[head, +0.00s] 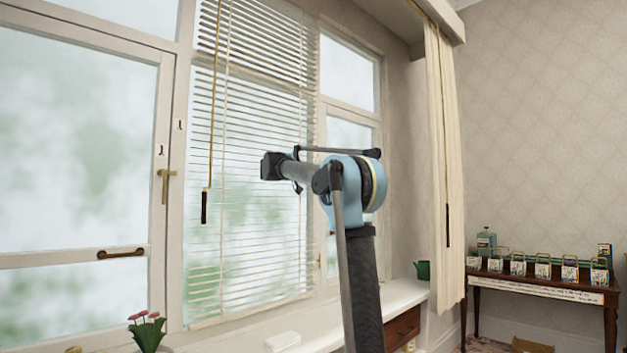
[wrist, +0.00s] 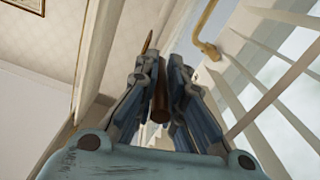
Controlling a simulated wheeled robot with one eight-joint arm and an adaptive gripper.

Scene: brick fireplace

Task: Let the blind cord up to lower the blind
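A white slatted blind (head: 262,110) hangs down over the window in the head view, and its slats also show at right in the wrist view (wrist: 262,62). The blind cord (head: 213,100) hangs at its left side, with a dark pull (head: 204,207) at its lower end. In the wrist view a brown cylinder (wrist: 160,103), which looks like a cord pull, shows between the fingers of my gripper (wrist: 161,75). The fingers stand apart on both sides of it; I cannot tell whether they touch it. The head view does not show the fingers clearly.
A cream curtain (head: 445,150) with another dark-ended cord (head: 447,225) hangs at right. A plant with pink flowers (head: 148,330) stands below the window. A dark green pot (head: 422,270) is on the sill. A side table (head: 540,290) with several small boxes stands at far right.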

